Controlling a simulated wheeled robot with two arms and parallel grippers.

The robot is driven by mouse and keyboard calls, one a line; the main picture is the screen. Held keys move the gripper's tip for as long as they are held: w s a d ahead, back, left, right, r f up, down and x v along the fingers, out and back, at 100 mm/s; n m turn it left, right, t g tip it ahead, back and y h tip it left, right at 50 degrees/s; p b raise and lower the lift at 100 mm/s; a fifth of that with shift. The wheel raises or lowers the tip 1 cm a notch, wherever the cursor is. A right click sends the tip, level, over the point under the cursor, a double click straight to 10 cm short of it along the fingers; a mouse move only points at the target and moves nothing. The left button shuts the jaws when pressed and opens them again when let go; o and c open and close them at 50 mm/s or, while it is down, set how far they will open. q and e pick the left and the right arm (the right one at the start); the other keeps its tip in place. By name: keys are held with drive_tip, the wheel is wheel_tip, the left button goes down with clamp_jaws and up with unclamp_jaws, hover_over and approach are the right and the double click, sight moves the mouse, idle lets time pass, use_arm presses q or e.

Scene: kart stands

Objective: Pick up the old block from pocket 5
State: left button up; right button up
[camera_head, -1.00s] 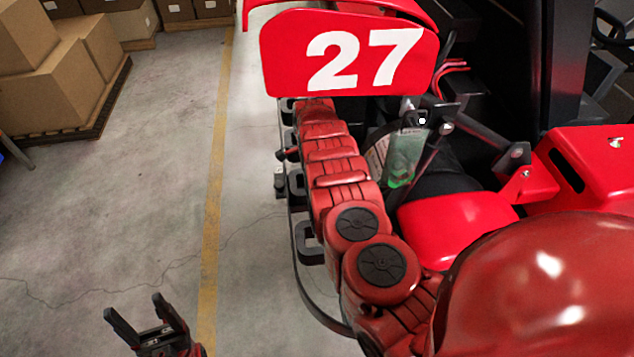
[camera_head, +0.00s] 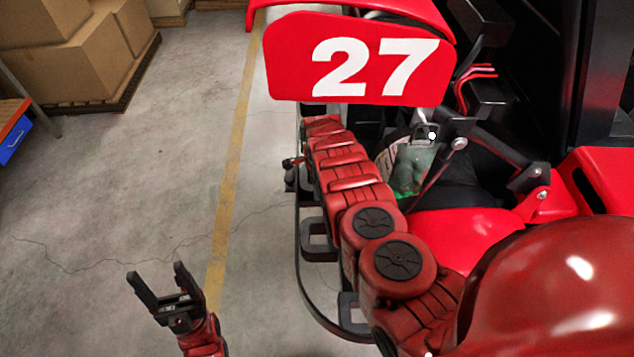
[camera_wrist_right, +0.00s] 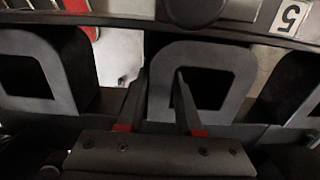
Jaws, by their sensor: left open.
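In the right wrist view a row of black square frames with openings shows, the middle one (camera_wrist_right: 205,58) in front of my right gripper (camera_wrist_right: 161,72). Its two fingers are apart, with the left side of that frame seemingly between their tips; contact cannot be told. A white label with a 5 (camera_wrist_right: 290,16) is at the top right. No old block can be told apart for certain. In the head view my right arm reaches down along the kart and its gripper cannot be made out. My left gripper (camera_head: 160,277) is open and empty above the floor.
The red kart (camera_head: 358,62) with number 27 fills the right side, with a black curved bar (camera_head: 301,262) along its left edge. Boxes (camera_head: 85,55) stand on a pallet at the upper left, a blue bin (camera_head: 14,140) below them. The floor between is clear.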

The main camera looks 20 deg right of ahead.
drive_tip(key=shift+d+f, duration=0.1)
drive_tip(key=shift+d, duration=0.05)
drive_tip(key=shift+c, duration=1.2)
clamp_jaws()
